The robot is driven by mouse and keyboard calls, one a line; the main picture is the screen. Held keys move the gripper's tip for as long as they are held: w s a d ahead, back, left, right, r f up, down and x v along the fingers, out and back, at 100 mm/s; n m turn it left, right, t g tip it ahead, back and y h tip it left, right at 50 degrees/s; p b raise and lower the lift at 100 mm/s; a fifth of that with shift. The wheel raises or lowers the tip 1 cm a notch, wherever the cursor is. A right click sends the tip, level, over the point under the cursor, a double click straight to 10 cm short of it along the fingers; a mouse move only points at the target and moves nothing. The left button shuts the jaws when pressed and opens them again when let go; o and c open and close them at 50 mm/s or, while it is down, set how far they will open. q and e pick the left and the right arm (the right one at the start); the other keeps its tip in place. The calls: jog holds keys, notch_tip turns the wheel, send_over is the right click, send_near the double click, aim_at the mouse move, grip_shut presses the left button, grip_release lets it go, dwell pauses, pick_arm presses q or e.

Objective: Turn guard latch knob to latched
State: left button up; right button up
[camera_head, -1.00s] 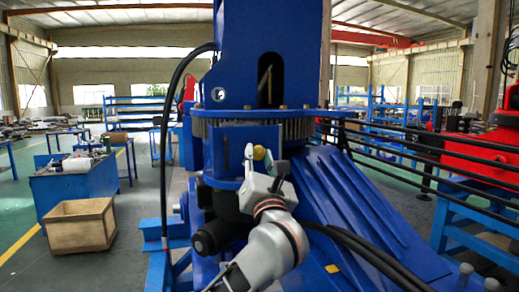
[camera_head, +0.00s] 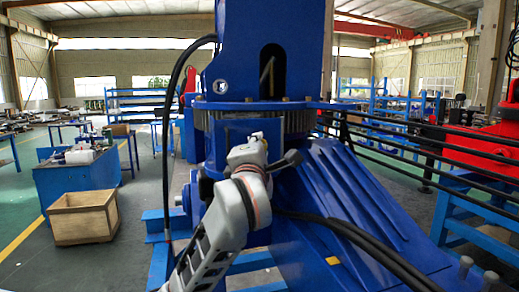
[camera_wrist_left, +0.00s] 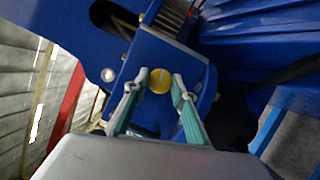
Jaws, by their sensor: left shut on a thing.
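The yellow round guard latch knob (camera_wrist_left: 160,81) sits on the blue machine's plate in the left wrist view, with a dark line across its face. My left gripper (camera_wrist_left: 154,84) has its two green-padded fingers on either side of the knob, shut on it. In the head view my left gripper (camera_head: 257,138) is at the blue column below the toothed ring. Its wrist and body hide the knob there. No latch markings are readable. My right gripper is in neither view.
The tall blue machine (camera_head: 275,45) fills the middle, with black hoses (camera_head: 350,235) and a sloped blue ribbed guard (camera_head: 345,200) to the right. A wooden crate (camera_head: 84,218) and a blue bench (camera_head: 75,182) stand left. Open floor lies between them and the machine.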

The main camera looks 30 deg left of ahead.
pick_arm(q)
jog(key=shift+r+m+g+h, duration=0.1)
jog(key=shift+m+g+h, duration=0.35)
jog(key=shift+m, duration=1.05)
jog(key=o, duration=1.1)
jog(key=shift+v, duration=3.8)
